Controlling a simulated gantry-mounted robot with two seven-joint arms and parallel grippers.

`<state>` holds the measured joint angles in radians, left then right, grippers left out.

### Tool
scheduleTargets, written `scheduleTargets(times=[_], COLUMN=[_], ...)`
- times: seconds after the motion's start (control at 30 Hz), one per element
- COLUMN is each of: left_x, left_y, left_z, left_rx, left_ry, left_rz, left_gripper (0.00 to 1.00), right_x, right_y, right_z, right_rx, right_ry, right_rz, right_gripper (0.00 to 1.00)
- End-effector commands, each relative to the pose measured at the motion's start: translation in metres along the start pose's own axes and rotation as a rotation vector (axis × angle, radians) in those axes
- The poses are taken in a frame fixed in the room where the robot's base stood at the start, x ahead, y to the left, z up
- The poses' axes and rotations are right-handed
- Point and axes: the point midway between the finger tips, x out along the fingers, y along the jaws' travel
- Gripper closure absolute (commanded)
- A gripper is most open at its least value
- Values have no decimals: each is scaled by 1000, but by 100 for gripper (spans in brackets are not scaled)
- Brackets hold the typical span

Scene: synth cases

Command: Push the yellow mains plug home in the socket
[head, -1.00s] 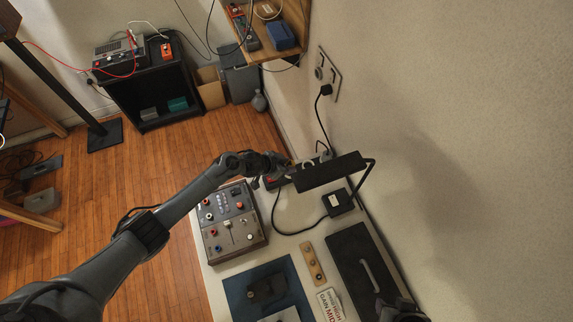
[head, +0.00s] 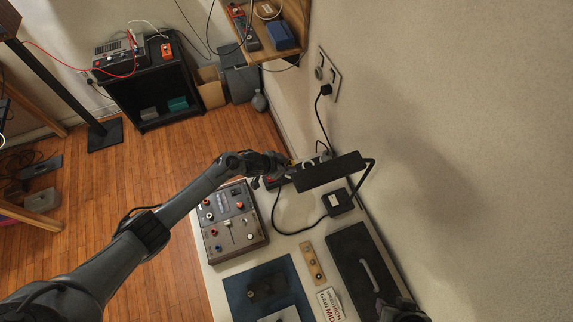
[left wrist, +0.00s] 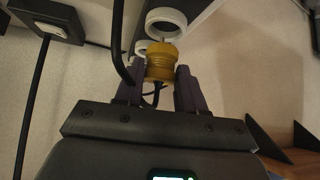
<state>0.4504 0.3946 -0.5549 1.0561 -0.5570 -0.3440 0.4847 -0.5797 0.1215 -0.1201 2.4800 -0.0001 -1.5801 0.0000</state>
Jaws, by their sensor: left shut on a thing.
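In the left wrist view the yellow mains plug (left wrist: 160,63) sits between the two fingers of my left gripper (left wrist: 160,86), which is shut on it. The plug's narrower front end points up at a white round socket ring (left wrist: 166,23); its front end meets the ring's lower edge in the picture. I cannot tell how far it is in, if at all. In the head view my left gripper (head: 284,165) is at the far end of the bench, by the wall, and mostly hides the plug. A dark shape at the bottom edge may be my right gripper; its jaws are not clear.
A black lamp head (head: 328,172) hangs just right of my left gripper. A control box (head: 233,222) stands in front of it. A black adapter (head: 338,202) with a cable lies close by. A second white ring (left wrist: 141,47) is beside the plug.

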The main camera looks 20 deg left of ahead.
Motion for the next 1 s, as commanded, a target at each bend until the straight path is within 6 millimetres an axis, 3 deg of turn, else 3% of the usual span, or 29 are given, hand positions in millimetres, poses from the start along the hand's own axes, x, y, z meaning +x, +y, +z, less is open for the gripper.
scheduleTargets(times=[1.0], left_x=[17], left_y=[0], left_z=[15], left_rx=[1], left_ry=[1], left_rz=[0], left_gripper=[95], right_x=[18], right_y=[0], right_z=[6], right_rx=[-4], right_ry=[-1], right_rz=[3], right_gripper=[57])
